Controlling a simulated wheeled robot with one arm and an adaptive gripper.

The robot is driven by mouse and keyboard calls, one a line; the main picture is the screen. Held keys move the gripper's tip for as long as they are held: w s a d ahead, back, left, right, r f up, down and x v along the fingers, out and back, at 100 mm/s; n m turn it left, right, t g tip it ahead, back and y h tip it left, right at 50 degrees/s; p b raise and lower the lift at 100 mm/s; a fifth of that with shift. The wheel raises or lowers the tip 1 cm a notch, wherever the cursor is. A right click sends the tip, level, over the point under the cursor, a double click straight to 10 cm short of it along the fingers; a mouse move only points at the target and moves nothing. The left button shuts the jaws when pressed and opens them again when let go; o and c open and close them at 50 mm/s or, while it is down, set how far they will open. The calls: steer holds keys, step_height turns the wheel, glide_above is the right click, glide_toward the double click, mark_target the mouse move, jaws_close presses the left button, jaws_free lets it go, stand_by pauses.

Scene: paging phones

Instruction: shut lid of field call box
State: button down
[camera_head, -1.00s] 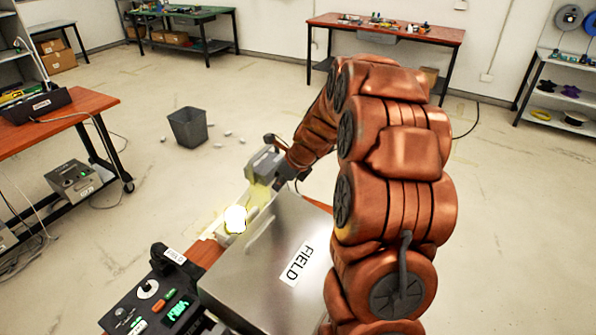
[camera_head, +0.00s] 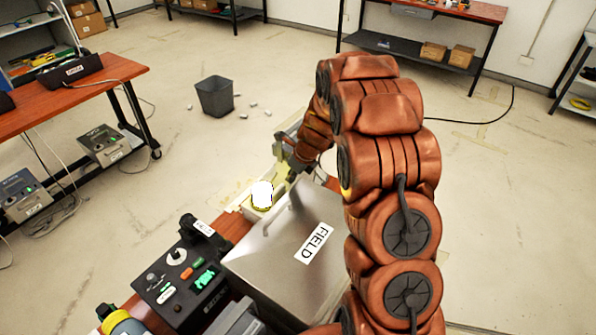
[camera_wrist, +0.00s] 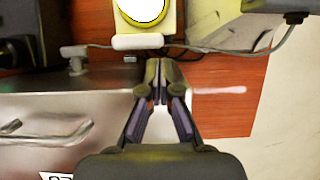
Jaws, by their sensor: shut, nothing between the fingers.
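The field call box is a grey metal box with a white FIELD label; its broad lid panel (camera_head: 275,245) shows in the head view, left of my arm. A bar handle (camera_wrist: 50,132) is on this panel in the wrist view. I cannot tell whether the lid is fully shut. My gripper (camera_wrist: 158,72) is shut and empty, over the red-brown table beside the panel's right edge in the wrist view. In the head view my gripper (camera_head: 290,165) is beyond the box's far edge, partly hidden by my arm. Contact with the lid cannot be seen.
A glowing lamp (camera_head: 262,194) on a pale base stands close to my gripper. A black control unit (camera_head: 180,270) with a handset sits left of the box. A cable (camera_wrist: 235,48) crosses near the fingertips. A waste bin (camera_head: 215,97) stands on open floor beyond.

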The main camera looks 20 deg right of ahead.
steer(key=shift+f, duration=0.15)
stand_by(0.4)
steer(key=w+a+r+b, duration=0.1)
steer(key=w+a+r, duration=0.1)
steer(key=r, duration=0.3)
steer(key=w+a+r+b, duration=0.1)
steer(key=w+a+r, duration=0.1)
steer(key=w+r, duration=0.2)
steer(key=shift+w+r, duration=0.25)
steer(key=shift+r, duration=0.65)
steer(key=shift+s, duration=0.1)
steer(key=s+a+r+n+g+h, duration=0.15)
steer(key=s+r+n, duration=0.25)
steer(key=s+n, duration=0.55)
steer(key=s+a+r+n+g+y, duration=0.1)
steer(key=s+a+r+n+g, duration=0.3)
steer(key=s, duration=1)
steer(key=s+f+n+h, duration=0.1)
steer(key=s+f+n, duration=0.1)
steer(key=s+n, duration=1.4)
steer(key=s, duration=0.9)
steer(key=shift+s+a+f+h, duration=0.25)
steer(key=shift+s+a+h, duration=0.05)
steer(key=shift+s+h, duration=0.1)
